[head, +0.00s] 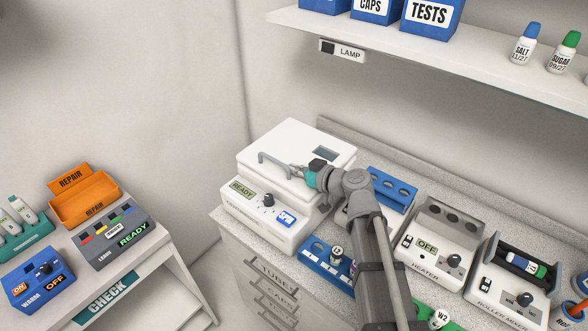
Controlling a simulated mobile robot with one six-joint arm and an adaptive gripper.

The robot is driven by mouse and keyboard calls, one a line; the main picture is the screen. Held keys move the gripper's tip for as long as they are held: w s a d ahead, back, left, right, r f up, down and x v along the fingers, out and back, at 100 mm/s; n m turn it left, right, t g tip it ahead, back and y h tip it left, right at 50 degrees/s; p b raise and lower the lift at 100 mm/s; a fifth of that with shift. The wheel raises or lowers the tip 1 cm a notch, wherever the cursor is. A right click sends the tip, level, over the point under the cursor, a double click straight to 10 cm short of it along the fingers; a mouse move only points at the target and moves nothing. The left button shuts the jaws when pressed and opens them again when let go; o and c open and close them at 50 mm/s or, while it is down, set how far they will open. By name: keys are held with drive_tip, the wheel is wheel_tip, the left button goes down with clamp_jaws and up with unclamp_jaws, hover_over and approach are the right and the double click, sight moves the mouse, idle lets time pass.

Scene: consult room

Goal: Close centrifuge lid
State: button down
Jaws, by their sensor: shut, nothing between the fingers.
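The white centrifuge (262,226) stands on the left end of the speckled counter. Its front panel has a display reading READY, a dark knob and a blue-and-white switch. Its white lid (290,140), with a grey handle (272,160) at the front and a small dark window, lies flat over the body and looks down; I see no clear gap. My gripper (297,171) is shut and empty, at the lid's front edge just right of the handle. Whether it touches the lid I cannot tell. My wrist hides the lid's right front corner.
Right of the centrifuge are a blue tube rack (318,259), another blue rack (393,187), a heater (437,245) reading OFF and a roller mixer (508,283). A shelf (440,56) overhangs the back. A side table (160,261) with an orange repair tray stands left.

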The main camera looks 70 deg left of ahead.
drive_tip(key=shift+r, duration=0.15)
wheel_tip(320, 180, up, 4)
drive_tip(key=p, duration=0.4)
drive_tip(key=shift+r, duration=0.1)
drive_tip(key=p+v, duration=0.2)
drive_tip(key=v, duration=0.7)
drive_tip(key=shift+d, duration=0.5)
drive_tip(key=shift+w, duration=0.1)
